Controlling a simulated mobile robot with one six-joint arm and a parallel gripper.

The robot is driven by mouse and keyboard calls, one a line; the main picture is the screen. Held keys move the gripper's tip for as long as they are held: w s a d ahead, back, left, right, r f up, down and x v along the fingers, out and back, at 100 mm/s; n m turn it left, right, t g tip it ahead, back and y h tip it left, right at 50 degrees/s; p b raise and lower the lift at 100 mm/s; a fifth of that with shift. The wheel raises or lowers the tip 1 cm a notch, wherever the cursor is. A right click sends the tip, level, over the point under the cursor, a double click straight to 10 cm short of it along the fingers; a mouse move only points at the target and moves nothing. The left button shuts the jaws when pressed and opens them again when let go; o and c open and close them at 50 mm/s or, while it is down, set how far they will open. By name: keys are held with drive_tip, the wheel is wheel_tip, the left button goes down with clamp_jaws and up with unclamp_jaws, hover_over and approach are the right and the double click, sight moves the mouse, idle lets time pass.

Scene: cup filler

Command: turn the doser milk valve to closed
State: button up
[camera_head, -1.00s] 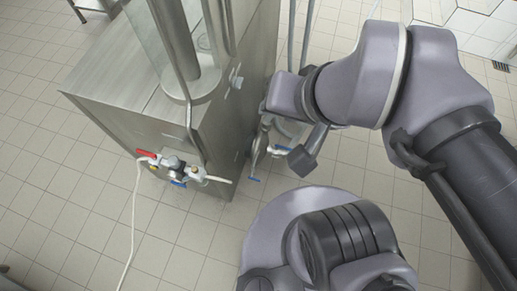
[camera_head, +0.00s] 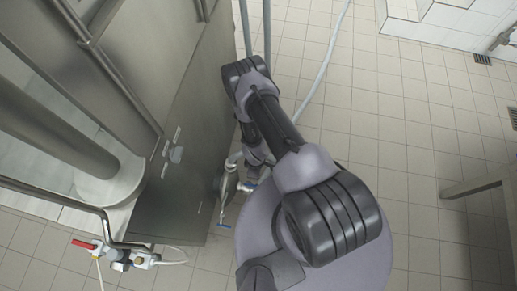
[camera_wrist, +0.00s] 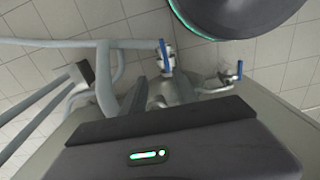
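Two blue valve handles show in the wrist view on grey metal piping: one upright handle (camera_wrist: 165,56) near the middle, and one blue handle (camera_wrist: 239,70) to its right. I cannot tell which is the doser milk valve. My gripper (camera_wrist: 165,120) fills the bottom of the wrist view, below and in front of the pipes. Its fingertips are not clear, and in the head view my arm hides it.
The large steel machine (camera_head: 175,175) stands at left, with a red-handled valve (camera_head: 83,244) and a white hose at its front corner. A grey hose (camera_head: 322,70) runs over the tiled floor behind my arm. Open floor lies to the right.

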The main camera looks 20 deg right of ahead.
sight(254, 186)
drive_tip(key=f+b, duration=0.3)
drive_tip(key=f, duration=0.3)
drive_tip(key=s+f+b, duration=0.1)
drive_tip(key=f+b, duration=0.1)
drive_tip(key=f, duration=0.4)
drive_tip(key=f+b, duration=0.3)
drive_tip(key=f, duration=0.3)
drive_tip(key=shift+s+f+b, duration=0.15)
drive_tip(key=shift+f+b, duration=0.05)
drive_tip(key=shift+b, duration=0.15)
clamp_jaws()
